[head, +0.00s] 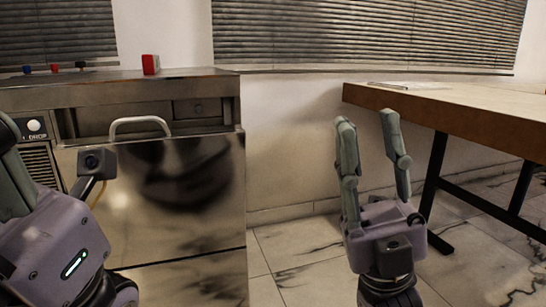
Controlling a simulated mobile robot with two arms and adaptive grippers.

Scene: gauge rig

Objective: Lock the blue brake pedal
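I cannot make out a pedal for certain. A small blue knob-like piece (27,70) stands on the left end of the metal cabinet's top (130,75), too small to tell its form. My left gripper (14,180) is at the left edge, in front of the cabinet. Its fingers are partly cut off by the frame, so its opening does not show. My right gripper (368,122) points up in front of the wall, between the cabinet and the table. Its two fingers are apart with nothing between them.
A red piece (54,68), a black piece (80,65) and a red block (151,64) are also on the cabinet top. The cabinet front has a curved handle (141,121). A wooden table (470,112) stands right. Tiled floor (290,250) is open between them.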

